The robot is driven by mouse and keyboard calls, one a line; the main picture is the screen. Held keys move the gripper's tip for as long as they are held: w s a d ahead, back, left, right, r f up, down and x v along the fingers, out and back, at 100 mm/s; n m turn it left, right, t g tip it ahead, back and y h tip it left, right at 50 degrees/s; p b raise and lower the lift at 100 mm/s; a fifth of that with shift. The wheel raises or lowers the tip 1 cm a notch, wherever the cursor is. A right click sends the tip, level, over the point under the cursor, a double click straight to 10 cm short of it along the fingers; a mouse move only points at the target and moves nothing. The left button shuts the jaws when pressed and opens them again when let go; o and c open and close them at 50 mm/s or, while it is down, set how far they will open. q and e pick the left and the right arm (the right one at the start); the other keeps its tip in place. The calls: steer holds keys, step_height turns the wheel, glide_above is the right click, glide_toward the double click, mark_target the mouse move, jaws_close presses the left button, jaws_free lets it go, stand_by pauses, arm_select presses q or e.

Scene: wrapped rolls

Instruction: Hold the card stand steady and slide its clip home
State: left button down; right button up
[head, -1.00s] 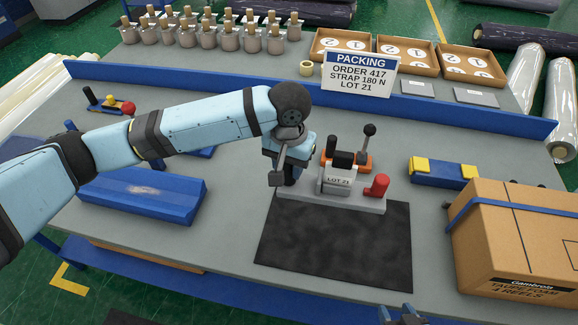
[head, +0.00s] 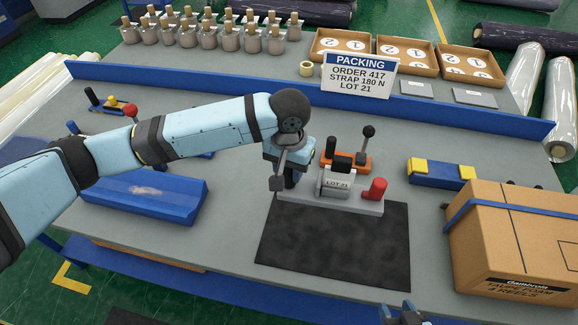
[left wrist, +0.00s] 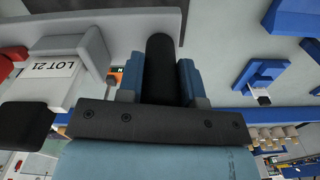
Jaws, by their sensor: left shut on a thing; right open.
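The card stand (head: 345,204) is a grey base at the back edge of a black mat. My left gripper (head: 289,172) is shut on a dark upright post at the stand's left end. In the left wrist view the black post (left wrist: 160,65) stands between the blue fingers, beside the LOT 21 block (left wrist: 65,68). My right gripper (head: 402,313) is open and empty at the bottom edge, apart from the stand; only its tips show.
An orange device (head: 358,163) with a black-knobbed lever stands close behind the stand. A large carton (head: 520,230) fills the right side, with a blue-and-yellow block (head: 440,173) behind it. A blue block (head: 145,198) lies left. The black mat (head: 335,245) is clear in front.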

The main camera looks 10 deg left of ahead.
mark_target(289, 186)
arm_select(q)
steer(key=shift+f+b, duration=0.35)
steer(key=shift+f, duration=4.25)
steer(key=shift+f+b, duration=1.35)
steer(key=shift+f, duration=3.75)
